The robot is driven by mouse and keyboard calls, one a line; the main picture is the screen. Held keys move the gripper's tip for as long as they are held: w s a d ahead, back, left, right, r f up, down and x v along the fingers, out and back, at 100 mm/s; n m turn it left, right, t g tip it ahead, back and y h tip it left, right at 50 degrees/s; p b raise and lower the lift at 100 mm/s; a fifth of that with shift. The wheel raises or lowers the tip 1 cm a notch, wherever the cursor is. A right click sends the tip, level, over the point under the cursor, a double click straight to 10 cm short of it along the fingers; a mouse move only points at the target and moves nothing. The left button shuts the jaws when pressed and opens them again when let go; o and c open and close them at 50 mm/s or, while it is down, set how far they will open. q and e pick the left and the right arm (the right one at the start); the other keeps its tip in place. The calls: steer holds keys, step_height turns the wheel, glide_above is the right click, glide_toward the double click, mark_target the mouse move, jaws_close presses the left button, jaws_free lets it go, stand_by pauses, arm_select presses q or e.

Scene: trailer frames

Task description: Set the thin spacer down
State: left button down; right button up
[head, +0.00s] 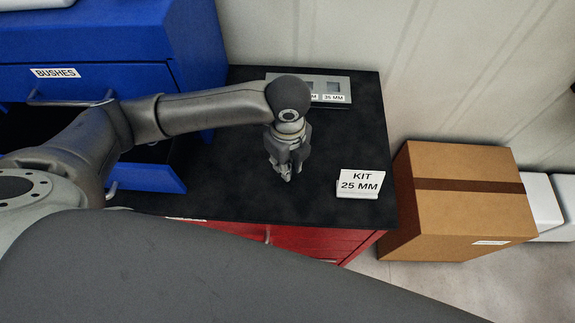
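My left gripper (285,170) points down over the middle of the black worktop (240,190), its fingers close together. I cannot tell whether anything is between the fingertips or whether they touch the top. No thin spacer can be made out; if one is in the fingers, it is too small or hidden. A white sign reading "KIT 25 MM" (360,184) stands on the worktop to the right of the gripper. My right gripper is not in view.
A grey holder (341,86) with square openings and a "35 MM" label stands at the back, partly behind my wrist. A blue cabinet (110,45) labelled "BUSHES" is at left, with a drawer (150,178) open. A red cabinet (325,240) is below. A cardboard box (460,210) is at right.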

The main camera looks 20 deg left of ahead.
arm_select(q)
step_height(320, 180, down, 2)
steer(key=shift+s, duration=0.15)
steer(key=shift+d+f, duration=0.1)
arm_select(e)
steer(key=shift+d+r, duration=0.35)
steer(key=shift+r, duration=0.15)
arm_select(q)
steer(key=shift+f, duration=0.1)
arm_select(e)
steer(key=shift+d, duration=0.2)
arm_select(q)
steer(key=c, duration=1.3)
jaws_free()
steer(key=shift+c, duration=0.2)
step_height(320, 180, up, 12)
steer(key=b, duration=0.1)
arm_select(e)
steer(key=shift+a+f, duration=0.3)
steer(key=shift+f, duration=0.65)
